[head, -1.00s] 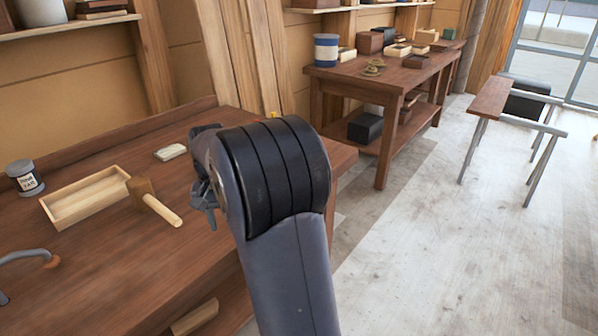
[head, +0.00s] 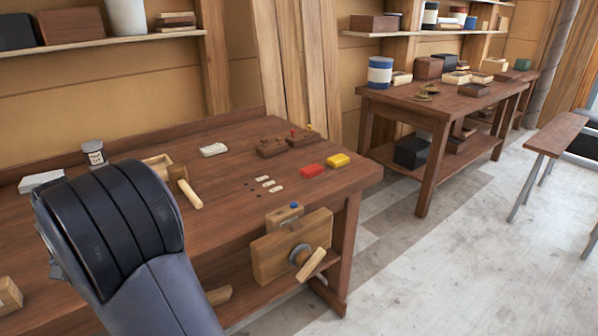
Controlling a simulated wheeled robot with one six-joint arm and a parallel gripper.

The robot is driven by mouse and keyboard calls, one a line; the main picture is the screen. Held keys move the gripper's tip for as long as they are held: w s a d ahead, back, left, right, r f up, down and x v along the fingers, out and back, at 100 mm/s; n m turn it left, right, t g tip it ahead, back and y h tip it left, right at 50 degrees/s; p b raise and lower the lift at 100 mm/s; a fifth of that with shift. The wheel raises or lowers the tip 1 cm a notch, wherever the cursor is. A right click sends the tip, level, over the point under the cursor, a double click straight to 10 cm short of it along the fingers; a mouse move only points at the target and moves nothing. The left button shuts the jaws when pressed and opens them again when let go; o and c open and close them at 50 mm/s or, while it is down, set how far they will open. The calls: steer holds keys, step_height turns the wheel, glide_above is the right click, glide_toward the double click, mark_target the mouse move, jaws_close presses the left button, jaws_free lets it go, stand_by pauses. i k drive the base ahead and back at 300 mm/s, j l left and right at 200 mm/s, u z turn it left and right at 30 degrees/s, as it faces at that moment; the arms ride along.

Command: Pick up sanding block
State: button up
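A small pale block (head: 213,149) lies flat on the near workbench (head: 240,212), toward its back edge; it may be the sanding block, but I cannot tell for sure. A red block (head: 312,171) and a yellow block (head: 338,160) lie near the bench's right end. A white flat thing (head: 41,181) lies at the far left. My dark arm rises in front of the bench's left part. It hides my gripper and part of the bench top, so no fingers show.
Wooden planes (head: 287,143) stand at the back right. A vise (head: 291,245) juts from the bench front.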

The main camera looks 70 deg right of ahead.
mark_target(309, 173)
steer(key=l, duration=0.55)
steer(key=k+l, duration=0.15)
steer(key=l, duration=0.35)
steer(key=l+u, duration=0.1)
steer(key=l, duration=0.45)
steer(key=k+l, duration=0.15)
steer(key=l, duration=0.9)
steer(key=k+l, duration=0.15)
steer(key=l, duration=0.35)
steer(key=k+l+u, duration=0.1)
steer(key=l, duration=0.4)
steer(key=k+l, duration=0.1)
steer(key=l, duration=0.45)
